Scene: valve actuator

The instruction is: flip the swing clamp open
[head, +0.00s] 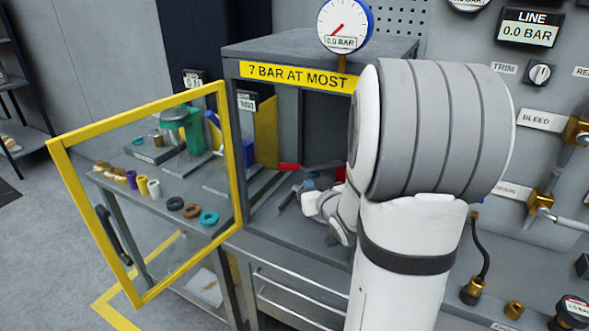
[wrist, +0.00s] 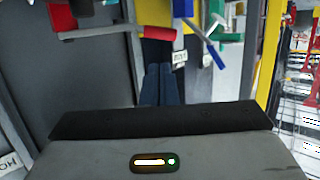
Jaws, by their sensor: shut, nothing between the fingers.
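A bar with a red grip (head: 289,166), which looks like the swing clamp's handle, lies roughly level inside the open cabinet. In the wrist view the red grip (wrist: 130,32) crosses ahead of my fingers, with a red block near its other end. My gripper (wrist: 158,72) is shut and empty, its dark fingers pointing toward the grip's right end. I cannot tell whether they touch it. In the head view my gripper (head: 287,197) is inside the cabinet, below and near the grip. The clamp's base and pivot are largely hidden by my arm.
The yellow-framed clear door (head: 147,297) stands open to the left. The cabinet (head: 300,225) has a yellow "7 BAR AT MOST" label. A gauge (head: 345,22) above reads 0.0 bar. A bench behind the door holds several coloured rings and a green device. Valves line the right wall.

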